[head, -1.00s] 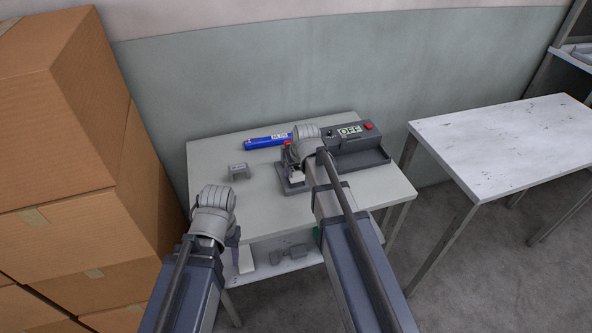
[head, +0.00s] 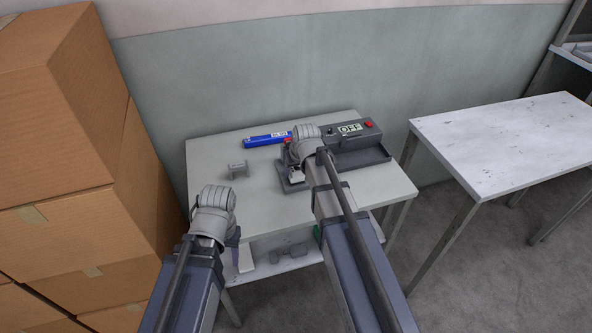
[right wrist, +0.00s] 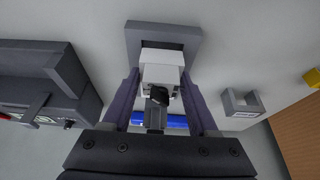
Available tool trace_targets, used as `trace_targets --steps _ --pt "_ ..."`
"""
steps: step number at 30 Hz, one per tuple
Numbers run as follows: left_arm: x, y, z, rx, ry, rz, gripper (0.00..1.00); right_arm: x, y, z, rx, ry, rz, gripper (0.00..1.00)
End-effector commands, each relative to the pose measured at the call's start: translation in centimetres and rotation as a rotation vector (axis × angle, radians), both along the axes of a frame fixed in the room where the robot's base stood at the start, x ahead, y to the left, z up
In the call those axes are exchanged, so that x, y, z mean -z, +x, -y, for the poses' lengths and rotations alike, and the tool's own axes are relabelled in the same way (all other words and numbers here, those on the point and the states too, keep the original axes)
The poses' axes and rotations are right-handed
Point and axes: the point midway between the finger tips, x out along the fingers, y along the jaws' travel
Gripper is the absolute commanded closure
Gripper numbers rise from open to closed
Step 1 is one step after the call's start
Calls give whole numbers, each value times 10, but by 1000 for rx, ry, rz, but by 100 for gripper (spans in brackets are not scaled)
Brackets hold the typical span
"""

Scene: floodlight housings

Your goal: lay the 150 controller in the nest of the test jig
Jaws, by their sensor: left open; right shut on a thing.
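The dark grey test jig (head: 358,158) stands on the small table, its display reading OFF. In the right wrist view, its square dark frame (right wrist: 165,30), apparently the nest, lies beyond my fingertips. My right gripper (right wrist: 160,78) is shut on a white block (right wrist: 162,58), likely the 150 controller; its label cannot be read. The block overlaps the frame in that view; I cannot tell whether it touches it. In the head view a bit of white (head: 297,177) shows under the right wrist, which hides the rest. My left gripper (head: 235,238) is open and empty at the table's front left.
A blue labelled bar (head: 266,139) lies at the back of the table. A small grey bracket (head: 238,170) stands at the left. Grey parts (head: 290,253) lie on the lower shelf. Cardboard boxes (head: 60,120) are stacked left; a bare white table (head: 510,140) stands right.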

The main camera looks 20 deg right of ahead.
Motion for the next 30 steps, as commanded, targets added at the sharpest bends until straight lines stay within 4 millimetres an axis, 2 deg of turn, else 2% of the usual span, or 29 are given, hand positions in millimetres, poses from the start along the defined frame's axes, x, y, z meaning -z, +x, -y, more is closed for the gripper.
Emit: trace_targets --steps 30 --pt "15 0 0 0 0 0 50 15 0 0 0 0 0 100"
